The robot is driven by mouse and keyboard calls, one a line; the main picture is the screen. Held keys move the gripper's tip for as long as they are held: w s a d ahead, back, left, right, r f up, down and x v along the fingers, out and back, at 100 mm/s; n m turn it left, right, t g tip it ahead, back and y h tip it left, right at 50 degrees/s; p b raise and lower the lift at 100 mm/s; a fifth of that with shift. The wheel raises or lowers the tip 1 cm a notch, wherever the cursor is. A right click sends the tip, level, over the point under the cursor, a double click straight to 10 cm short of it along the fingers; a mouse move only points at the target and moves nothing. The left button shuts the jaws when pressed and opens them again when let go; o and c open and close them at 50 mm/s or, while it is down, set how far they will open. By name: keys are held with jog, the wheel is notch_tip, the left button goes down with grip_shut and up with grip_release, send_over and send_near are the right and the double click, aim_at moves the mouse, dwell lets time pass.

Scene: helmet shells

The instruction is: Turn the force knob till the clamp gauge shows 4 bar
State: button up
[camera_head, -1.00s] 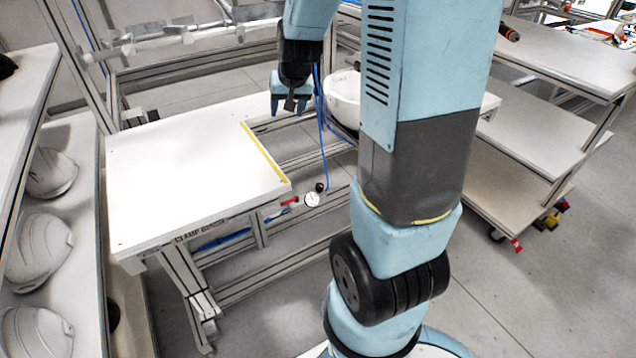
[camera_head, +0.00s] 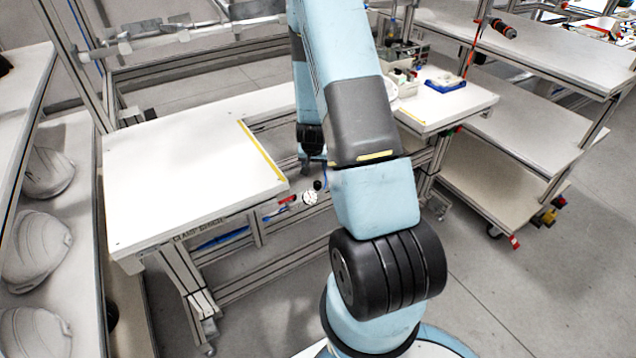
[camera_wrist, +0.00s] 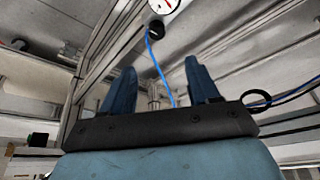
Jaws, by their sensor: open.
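The clamp gauge (camera_head: 310,198) is a small round white dial below the right front corner of the clamp bench (camera_head: 180,180). A small round black knob (camera_head: 318,185) sits just beside it. In the wrist view the gauge (camera_wrist: 164,5) is cut by the top edge, with some red on its face; its reading cannot be made out. The black knob (camera_wrist: 156,27) is just below it there, with a blue hose running down from it. My gripper (camera_wrist: 158,72) is open and empty, its blue fingers apart from the knob. In the head view my arm partly hides the gripper.
A red lever (camera_head: 288,199) is left of the gauge. A yellow strip (camera_head: 262,150) marks the bench edge. White helmet shells (camera_head: 36,245) stand on the left rack. A white shelf cart (camera_head: 510,160) stands at right. A blue tray (camera_head: 446,82) lies on the rear table.

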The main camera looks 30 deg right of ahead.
aim_at(317, 183)
jog(key=x, duration=1.4)
jog(key=shift+s+d+f, duration=0.1)
jog(key=shift+d+f, duration=0.1)
jog(key=shift+f, duration=0.1)
jog(key=c, duration=1)
